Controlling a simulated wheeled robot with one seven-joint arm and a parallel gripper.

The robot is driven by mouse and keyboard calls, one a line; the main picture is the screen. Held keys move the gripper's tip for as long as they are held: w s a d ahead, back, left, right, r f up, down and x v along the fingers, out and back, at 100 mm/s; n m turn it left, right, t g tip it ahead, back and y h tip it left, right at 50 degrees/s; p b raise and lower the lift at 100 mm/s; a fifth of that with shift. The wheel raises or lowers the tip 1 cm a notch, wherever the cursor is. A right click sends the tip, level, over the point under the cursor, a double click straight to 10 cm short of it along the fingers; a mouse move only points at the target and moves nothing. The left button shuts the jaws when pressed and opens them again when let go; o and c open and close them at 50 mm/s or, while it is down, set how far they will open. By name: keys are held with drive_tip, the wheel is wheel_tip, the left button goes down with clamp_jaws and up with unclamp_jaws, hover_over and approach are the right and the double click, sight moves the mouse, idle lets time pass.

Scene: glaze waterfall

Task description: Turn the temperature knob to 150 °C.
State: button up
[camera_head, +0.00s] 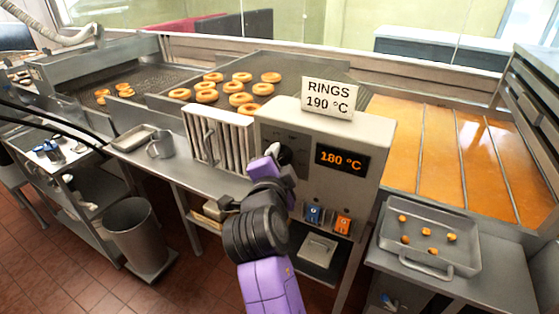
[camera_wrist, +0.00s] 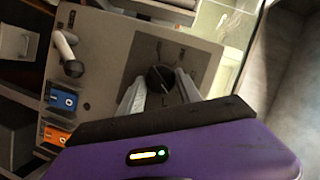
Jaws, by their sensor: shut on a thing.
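The grey control box (camera_head: 376,140) stands upright with its display (camera_head: 342,159) reading 180 °C in orange. The black temperature knob (camera_wrist: 160,76) is on its panel, left of the display in the head view, where my arm mostly hides it. My gripper (camera_wrist: 160,90) is shut on the knob, with one pale finger on each side of it in the wrist view. In the head view my gripper (camera_head: 284,155) reaches the panel from the front. The dial marks around the knob are too small to read.
A sign (camera_head: 328,97) reading "RINGS 190 °C" stands on the box. A blue switch (camera_head: 313,213) and an orange switch (camera_head: 343,224) sit below the display. Golden rings lie in the fryer (camera_head: 260,65) behind. A tray (camera_head: 429,237) with several small pieces stands at right.

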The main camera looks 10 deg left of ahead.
drive_tip(key=n, duration=0.1)
drive_tip(key=n+g+h, duration=0.1)
drive_tip(key=shift+a+r+n+p, duration=0.15)
drive_tip(key=shift+n+p, duration=0.15)
drive_tip(key=shift+n, duration=0.1)
drive_tip(key=n+h, duration=0.1)
drive_tip(key=n, duration=0.1)
drive_tip(key=n+g+h, duration=0.1)
drive_tip(key=n+h, duration=0.1)
drive_tip(key=n, duration=0.1)
drive_tip(key=n+g+h+p, duration=0.1)
drive_tip(key=n, duration=0.1)
drive_tip(key=shift+w+a+h, duration=0.15)
drive_tip(key=shift+a+h, duration=0.15)
drive_tip(key=shift+h, duration=0.1)
drive_tip(key=n+h, duration=0.2)
drive_tip(key=n, duration=0.1)
drive_tip(key=shift+a+n+g+b, duration=0.15)
drive_tip(key=shift+n+g+b, duration=0.15)
drive_tip(key=shift+g+b, duration=0.1)
clamp_jaws()
drive_tip(key=shift+w+a+f+n+t+h+b, duration=0.15)
drive_tip(key=shift+n+h+b, duration=0.45)
drive_tip(key=shift+n, duration=0.75)
drive_tip(key=shift+s+d+f+n+t+h+b, duration=0.15)
drive_tip(key=shift+n+t+h+b, duration=0.1)
drive_tip(key=shift+n+h, duration=0.9)
drive_tip(key=shift+w+a+f+n+t+h+b, duration=0.15)
drive_tip(key=shift+n+h+b, duration=0.3)
drive_tip(key=shift+n, duration=1.15)
